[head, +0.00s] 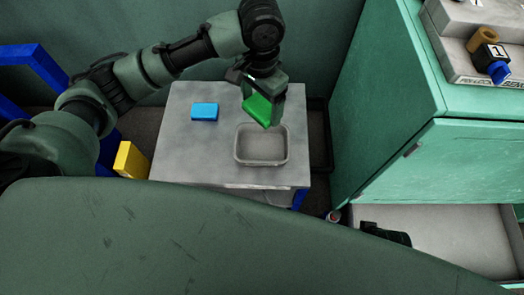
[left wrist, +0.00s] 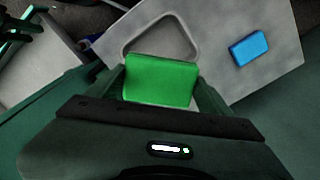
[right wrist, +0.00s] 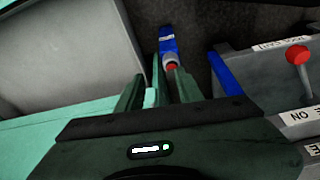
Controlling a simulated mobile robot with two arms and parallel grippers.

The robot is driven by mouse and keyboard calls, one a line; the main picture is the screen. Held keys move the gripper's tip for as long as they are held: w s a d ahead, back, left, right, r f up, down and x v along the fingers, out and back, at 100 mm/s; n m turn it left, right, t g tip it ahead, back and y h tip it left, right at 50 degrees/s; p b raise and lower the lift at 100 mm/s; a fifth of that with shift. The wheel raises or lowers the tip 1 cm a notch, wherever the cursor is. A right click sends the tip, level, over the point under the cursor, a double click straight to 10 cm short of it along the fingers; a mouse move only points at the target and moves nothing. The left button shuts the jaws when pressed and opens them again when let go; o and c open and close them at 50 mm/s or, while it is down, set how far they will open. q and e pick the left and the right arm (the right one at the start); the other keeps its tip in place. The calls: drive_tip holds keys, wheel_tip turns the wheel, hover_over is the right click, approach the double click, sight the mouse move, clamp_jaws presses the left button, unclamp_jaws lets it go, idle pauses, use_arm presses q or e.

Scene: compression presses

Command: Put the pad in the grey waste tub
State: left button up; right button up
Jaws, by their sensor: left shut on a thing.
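A green pad (head: 259,108) is held between the fingers of my left gripper (head: 265,100). It hangs tilted above the far edge of the grey tub (head: 262,162), which stands on a small grey table. In the left wrist view the green pad (left wrist: 160,80) fills the space between the fingers and hides part of the tub (left wrist: 183,33) behind it. The visible floor of the tub is empty. My right gripper (right wrist: 160,88) is apart from these things, with a gap between its fingers and nothing seen held.
A blue block (head: 204,112) lies on the grey table (head: 185,160), left of the tub. A yellow block (head: 131,160) is beside the table's left edge. A green cabinet (head: 400,120) stands at right, with a pale tray (head: 455,235) below. Blue-and-red parts (right wrist: 169,52) show beyond my right fingers.

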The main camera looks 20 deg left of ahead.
use_arm(q)
drive_tip(key=b, duration=0.3)
hover_over(261, 149)
wheel_tip(261, 149, down, 8)
wheel_tip(261, 149, down, 6)
drive_tip(key=shift+f+b, duration=0.2)
drive_tip(key=shift+b, duration=0.65)
use_arm(e)
drive_tip(key=w+v, duration=0.1)
drive_tip(key=v, duration=0.7)
use_arm(q)
drive_tip(key=shift+d+f, duration=0.1)
drive_tip(key=shift+f, duration=0.6)
wheel_tip(261, 149, down, 4)
drive_tip(key=shift+r+b, duration=0.1)
drive_tip(key=shift+b, duration=0.75)
use_arm(e)
drive_tip(key=w+a+r+t, duration=0.1)
drive_tip(key=w+t, duration=0.1)
drive_tip(key=w, duration=0.2)
drive_tip(key=w+a+r+t+y, duration=0.1)
drive_tip(key=w+r+t, duration=0.1)
drive_tip(key=w+t, duration=0.1)
drive_tip(key=shift+w+a+r, duration=0.25)
drive_tip(key=shift+w+r, duration=0.05)
drive_tip(key=shift+w, duration=0.4)
